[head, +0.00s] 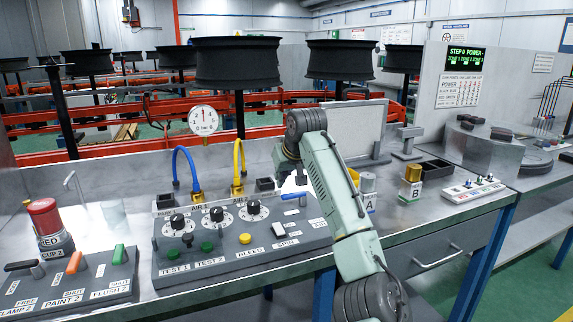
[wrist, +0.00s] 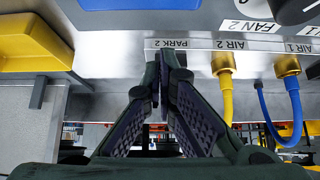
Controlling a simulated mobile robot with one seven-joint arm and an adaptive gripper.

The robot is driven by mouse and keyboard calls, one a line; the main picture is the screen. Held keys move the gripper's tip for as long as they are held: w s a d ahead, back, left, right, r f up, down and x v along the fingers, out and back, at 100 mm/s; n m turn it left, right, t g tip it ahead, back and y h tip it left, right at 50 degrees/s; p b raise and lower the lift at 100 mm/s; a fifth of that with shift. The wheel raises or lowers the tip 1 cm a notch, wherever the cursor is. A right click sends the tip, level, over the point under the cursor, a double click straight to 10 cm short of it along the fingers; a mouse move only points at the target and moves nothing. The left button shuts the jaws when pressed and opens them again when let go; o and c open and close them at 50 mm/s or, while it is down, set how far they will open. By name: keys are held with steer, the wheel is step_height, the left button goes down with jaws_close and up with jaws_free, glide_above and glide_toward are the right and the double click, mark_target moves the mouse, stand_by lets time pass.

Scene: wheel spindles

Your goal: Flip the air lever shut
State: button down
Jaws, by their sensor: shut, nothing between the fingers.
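A lever with a blue handle (head: 293,197) lies at the upper right of the grey control panel (head: 217,262); I take it for the air lever, but no readable label on it confirms this. Its handle lies nearly level in the head view. A dark blue piece (wrist: 97,4) at the top edge of the wrist view may be part of it. My gripper (wrist: 165,67) is shut and empty, its fingertips close to the PARK 2 label (wrist: 167,44) at the panel's edge. In the head view my arm hides most of the gripper, and contact with the lever cannot be told.
Knobs and buttons fill the panel. A pressure gauge (head: 203,120) stands behind.

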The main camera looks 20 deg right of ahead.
steer(key=s, duration=0.3)
steer(key=shift+s+d, duration=0.1)
steer(key=shift+d, duration=0.05)
steer(key=shift+s, duration=0.4)
